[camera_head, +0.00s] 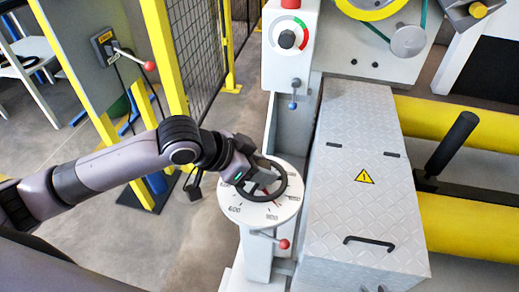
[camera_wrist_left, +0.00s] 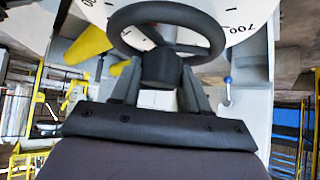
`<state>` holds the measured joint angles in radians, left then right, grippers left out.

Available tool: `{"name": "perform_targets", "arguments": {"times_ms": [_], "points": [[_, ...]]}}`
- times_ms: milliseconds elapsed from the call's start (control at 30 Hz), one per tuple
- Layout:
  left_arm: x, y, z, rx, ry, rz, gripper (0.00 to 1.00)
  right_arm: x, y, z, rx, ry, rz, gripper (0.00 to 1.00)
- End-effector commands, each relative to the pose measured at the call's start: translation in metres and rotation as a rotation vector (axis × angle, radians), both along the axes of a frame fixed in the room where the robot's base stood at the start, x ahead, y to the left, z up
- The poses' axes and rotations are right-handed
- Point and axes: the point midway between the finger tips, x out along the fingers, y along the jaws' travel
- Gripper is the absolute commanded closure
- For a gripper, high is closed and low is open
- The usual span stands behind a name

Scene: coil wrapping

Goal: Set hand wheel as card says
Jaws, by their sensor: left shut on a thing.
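The black hand wheel (camera_head: 281,191) sits over a white round dial (camera_head: 287,210) on a pale post left of the grey machine cover. My left gripper (camera_head: 259,174) is shut on the wheel at its far-left side. In the left wrist view the fingers (camera_wrist_left: 160,82) hold a dark block at the near edge of the wheel rim (camera_wrist_left: 217,36). The dial figure 600 reads at its lower left in the head view, and 700 shows in the wrist view. I cannot make out a pointer setting. I cannot make out the card. My right gripper is out of view.
A red-knobbed lever (camera_head: 284,243) sticks out below the dial. The tread-plate cover (camera_head: 355,215) stands close on the right. Open floor (camera_head: 190,240) lies left of the dial.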

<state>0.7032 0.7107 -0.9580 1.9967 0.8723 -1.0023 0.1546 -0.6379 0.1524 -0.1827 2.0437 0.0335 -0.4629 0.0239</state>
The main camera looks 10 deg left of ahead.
Motion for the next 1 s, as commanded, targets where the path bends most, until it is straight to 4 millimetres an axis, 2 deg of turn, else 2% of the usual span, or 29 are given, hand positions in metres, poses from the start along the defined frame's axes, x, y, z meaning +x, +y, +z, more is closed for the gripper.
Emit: {"name": "perform_targets", "arguments": {"times_ms": [33,100,433,700,1000], "points": [[-0.003,-0.003,0.009,-0.007,0.006,0.032,0.85,-0.001,-0.001,0.018,0.001,0.005,-0.005,0.64],[-0.003,-0.004,0.009,-0.007,0.007,0.088,0.86,0.000,0.000,0.032,0.003,0.001,-0.002,0.64],[-0.002,-0.004,0.007,-0.010,0.006,0.330,0.86,0.000,0.001,0.079,0.003,0.000,-0.001,0.64],[-0.001,-0.004,0.004,-0.009,0.003,0.461,0.86,-0.002,-0.003,0.091,-0.012,-0.007,-0.001,0.64],[0.000,-0.003,0.002,-0.009,-0.001,0.515,0.86,-0.003,-0.006,0.094,-0.018,-0.009,-0.007,0.64]]}}
